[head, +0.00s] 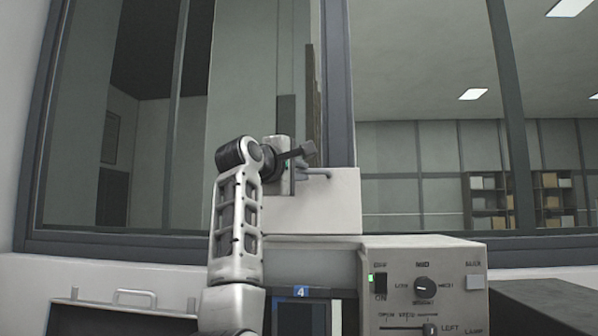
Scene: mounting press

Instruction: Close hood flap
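A pale upright panel (338,208), which looks like the hood flap, stands behind the control box, in front of the window. A short grey bar handle (318,173) shows near its upper left part. My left arm rises from the bottom of the head view, and my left gripper (301,156) is at the panel's upper left edge, close beside the handle. Its dark fingers are seen from the side and overlap, so I cannot tell whether they are open or touch the handle. My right gripper is out of view.
The press's control box (425,310) has a knob (426,288), a slider and a lit green switch (376,284). A dark opening marked 4 (301,292) is left of it. Windows fill the background.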

